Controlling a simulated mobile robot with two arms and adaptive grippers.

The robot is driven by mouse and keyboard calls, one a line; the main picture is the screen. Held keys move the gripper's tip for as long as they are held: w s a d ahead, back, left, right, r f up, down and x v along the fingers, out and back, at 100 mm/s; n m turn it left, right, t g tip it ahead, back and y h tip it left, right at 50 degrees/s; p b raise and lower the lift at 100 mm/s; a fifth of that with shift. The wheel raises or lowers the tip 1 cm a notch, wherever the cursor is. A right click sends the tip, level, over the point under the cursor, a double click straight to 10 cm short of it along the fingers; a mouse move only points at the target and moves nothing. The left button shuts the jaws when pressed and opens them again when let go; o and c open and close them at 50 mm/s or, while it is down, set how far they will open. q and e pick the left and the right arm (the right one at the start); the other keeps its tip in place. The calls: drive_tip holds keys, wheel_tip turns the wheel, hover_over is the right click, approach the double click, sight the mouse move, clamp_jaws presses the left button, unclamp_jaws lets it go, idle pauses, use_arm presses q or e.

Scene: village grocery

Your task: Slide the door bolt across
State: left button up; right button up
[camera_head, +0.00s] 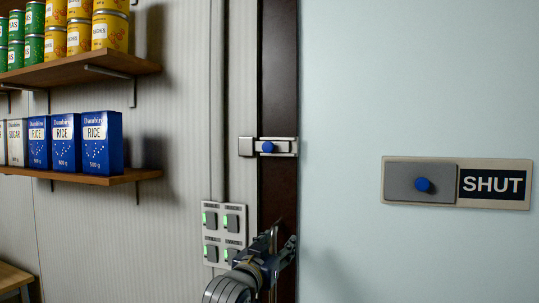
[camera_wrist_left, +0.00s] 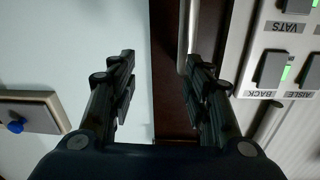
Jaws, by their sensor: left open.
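The door bolt (camera_head: 275,140) is a small metal slide with a blue knob (camera_head: 267,147). It lies level over the dark post (camera_head: 278,80) beside the pale door (camera_head: 340,80), its grey left end reaching past the post onto the wall side. My left gripper (camera_head: 281,240) is below the bolt, in front of the dark post and apart from the knob. In the left wrist view its two fingers (camera_wrist_left: 160,78) are spread with nothing between them. The bolt does not show in that view. My right gripper is not in view.
A switch panel (camera_head: 224,218) with green lights is close left of my gripper; it also shows in the wrist view (camera_wrist_left: 285,45). A SHUT sign (camera_head: 494,201) with a grey slider and blue knob is on the door. Shelves (camera_head: 105,178) with rice boxes and cans are at left.

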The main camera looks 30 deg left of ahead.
sight(267, 148)
use_arm(q)
drive_tip(key=s+a+r+n+t+y, duration=0.1)
drive_tip(key=s+a+r+t, duration=0.15)
drive_tip(key=r, duration=0.75)
drive_tip(key=s+a+r+t+y, duration=0.1)
drive_tip(key=s+r, duration=0.3)
drive_tip(key=r, duration=0.5)
drive_tip(key=p+x, duration=0.1)
drive_tip(key=x, duration=0.2)
drive_tip(key=p+x, duration=0.1)
drive_tip(key=x, duration=0.5)
drive_tip(key=shift+d+r+p, duration=0.3)
drive_tip(key=shift+p, duration=0.1)
drive_tip(key=shift+x, duration=0.8)
drive_tip(key=shift+f, duration=0.15)
clamp_jaws()
drive_tip(key=shift+s+a+p, duration=0.2)
drive_tip(key=shift+s+a, duration=0.05)
drive_tip(key=shift+a, duration=0.85)
drive_tip(key=shift+s+a+p, duration=0.15)
drive_tip(key=shift+s+a, duration=0.1)
drive_tip(key=shift+a, duration=0.85)
drive_tip(key=shift+d, duration=0.15)
